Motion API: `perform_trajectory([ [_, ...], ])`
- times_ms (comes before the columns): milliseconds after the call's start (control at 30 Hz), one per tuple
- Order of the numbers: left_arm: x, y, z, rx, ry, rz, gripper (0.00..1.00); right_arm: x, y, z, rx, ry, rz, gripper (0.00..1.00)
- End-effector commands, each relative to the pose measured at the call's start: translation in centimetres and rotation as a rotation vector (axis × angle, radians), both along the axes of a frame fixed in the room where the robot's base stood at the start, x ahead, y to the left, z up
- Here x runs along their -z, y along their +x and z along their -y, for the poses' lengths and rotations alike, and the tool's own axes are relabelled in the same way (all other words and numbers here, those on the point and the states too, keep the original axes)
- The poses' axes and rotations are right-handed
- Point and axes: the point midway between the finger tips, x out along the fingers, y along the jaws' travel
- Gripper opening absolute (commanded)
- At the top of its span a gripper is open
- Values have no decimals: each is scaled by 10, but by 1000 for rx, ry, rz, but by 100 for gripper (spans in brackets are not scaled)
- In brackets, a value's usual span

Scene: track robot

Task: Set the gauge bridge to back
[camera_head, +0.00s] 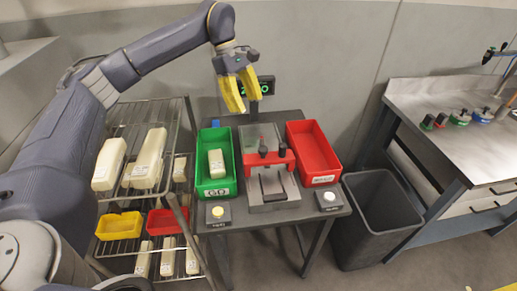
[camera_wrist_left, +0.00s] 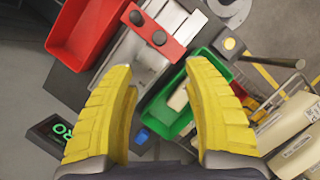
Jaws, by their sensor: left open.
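The gauge bridge (camera_head: 268,158) is a red crosspiece with black knobs, standing across the grey gauge fixture (camera_head: 275,205) at about the middle of its length. A pale plate shows behind it and a dark slotted part in front. In the left wrist view the red bridge (camera_wrist_left: 153,32) is at the top, beyond the fingertips. My left gripper (camera_head: 245,100) has yellow fingers, points down and is open and empty. It hangs above the back of the fixture, apart from the bridge. The open fingers also show in the left wrist view (camera_wrist_left: 160,75). My right gripper is not in view.
A green bin (camera_head: 229,178) with a pale block stands left of the fixture, a red bin (camera_head: 322,165) right. Buttons sit at the table's front corners. A small display (camera_head: 266,85) stands behind. A rack (camera_head: 120,225) is left; a dark waste bin (camera_head: 385,235) is right.

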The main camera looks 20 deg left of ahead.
Motion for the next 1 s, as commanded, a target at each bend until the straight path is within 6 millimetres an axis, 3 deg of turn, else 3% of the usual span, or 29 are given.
perform_trajectory([
  [700, 113, -10, 47, 1, -3, -4, 51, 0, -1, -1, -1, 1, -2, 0],
  [1000, 145, -12, 59, 0, -3, -2, 51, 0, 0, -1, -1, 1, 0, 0],
])
